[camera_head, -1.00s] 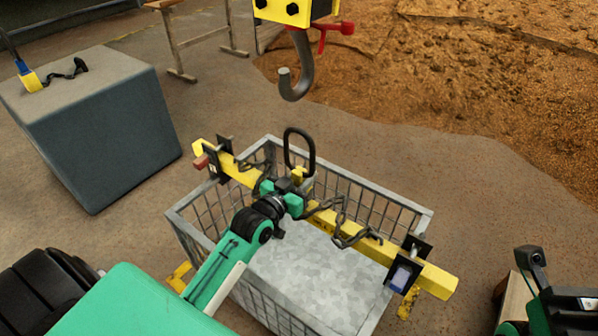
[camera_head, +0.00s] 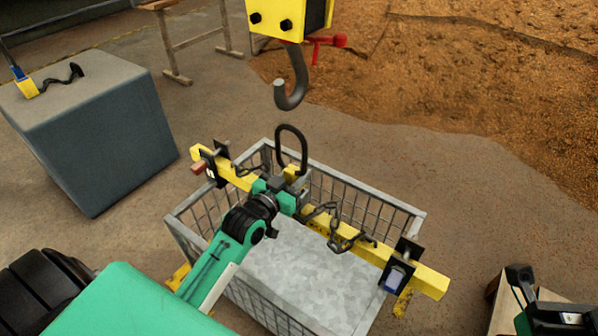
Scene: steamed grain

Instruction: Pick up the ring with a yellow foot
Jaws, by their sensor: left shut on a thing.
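The ring (camera_head: 291,150) is a dark upright oval loop with a yellow foot (camera_head: 290,177) at its base. It stands over the middle of a yellow lifting beam (camera_head: 318,225) that lies slantwise across a wire-mesh crate (camera_head: 420,224). My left gripper (camera_head: 285,188) is shut at the ring's base, and its green and black parts hide most of the foot. The loop rises free above the jaws. My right gripper (camera_head: 530,290) shows only in part at the lower right; its jaw state is unclear.
A grey hook (camera_head: 291,85) hangs under a yellow block (camera_head: 280,18) above the ring, with a clear gap. Dark chains (camera_head: 343,240) lie along the beam. A big grey block (camera_head: 95,130) stands at the left. A grain heap (camera_head: 480,90) fills the back right.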

